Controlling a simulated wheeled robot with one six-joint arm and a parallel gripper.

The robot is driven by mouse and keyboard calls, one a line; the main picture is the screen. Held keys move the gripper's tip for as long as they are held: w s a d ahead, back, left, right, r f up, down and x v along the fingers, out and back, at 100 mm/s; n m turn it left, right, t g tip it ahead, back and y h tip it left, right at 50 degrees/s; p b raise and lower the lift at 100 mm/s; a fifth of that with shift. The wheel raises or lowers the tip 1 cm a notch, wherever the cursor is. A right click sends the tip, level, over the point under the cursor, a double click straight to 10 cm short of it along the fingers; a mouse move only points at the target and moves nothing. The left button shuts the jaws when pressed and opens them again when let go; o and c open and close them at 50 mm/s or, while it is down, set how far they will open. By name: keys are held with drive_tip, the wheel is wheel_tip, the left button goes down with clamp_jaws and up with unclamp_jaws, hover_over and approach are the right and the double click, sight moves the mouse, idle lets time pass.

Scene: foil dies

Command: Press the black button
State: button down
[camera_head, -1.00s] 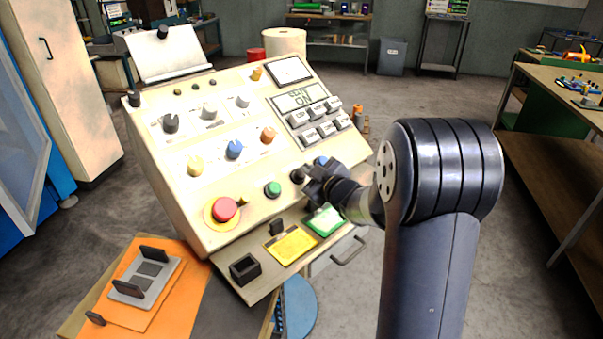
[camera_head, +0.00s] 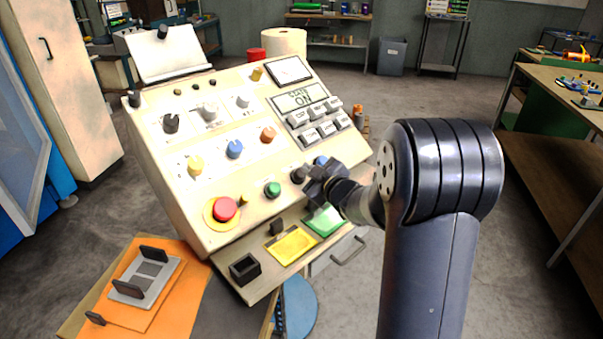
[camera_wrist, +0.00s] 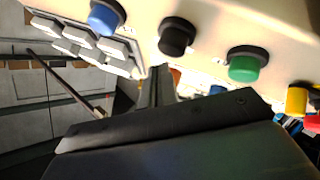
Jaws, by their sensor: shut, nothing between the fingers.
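The black button (camera_head: 298,175) sits low on the sloped cream control panel (camera_head: 215,185), between the green button (camera_head: 272,190) and the blue button (camera_head: 320,161). In the wrist view the black button (camera_wrist: 176,36) stands out from the panel, with blue (camera_wrist: 106,17) on its left and green (camera_wrist: 246,64) on its right. My gripper (camera_head: 309,182) is shut and empty, close beside the black button. In the wrist view its fingertips (camera_wrist: 158,73) show just below and left of the black button. I cannot tell whether they touch it.
A red mushroom button (camera_head: 225,208) and several knobs share the panel. Grey keys (camera_head: 312,119) and a display reading "ON" (camera_head: 297,97) lie above the black button. A lower ledge holds a yellow plate (camera_head: 291,246) and a green plate (camera_head: 325,220).

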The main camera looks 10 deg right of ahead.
drive_tip(key=shift+w+a+f+b, duration=0.15)
drive_tip(key=shift+w+f+b, duration=0.1)
drive_tip(key=shift+f+b, duration=0.15)
drive_tip(key=shift+w+a+f+b, duration=0.15)
drive_tip(key=shift+w+f+b, duration=0.05)
drive_tip(key=shift+f+b, duration=0.25)
idle(0.6)
drive_tip(key=shift+r, duration=0.2)
drive_tip(key=shift+s+d+r+p, duration=0.3)
drive_tip(key=shift+s+r+p, duration=0.15)
drive_tip(key=shift+r+p, duration=0.2)
drive_tip(key=r+p, duration=0.1)
drive_tip(key=s+d+r+p, duration=0.1)
drive_tip(key=s+r+p, duration=0.1)
drive_tip(key=r, duration=0.1)
drive_tip(key=shift+s+d, duration=0.2)
drive_tip(key=shift+d, duration=0.05)
idle(0.4)
idle(0.6)
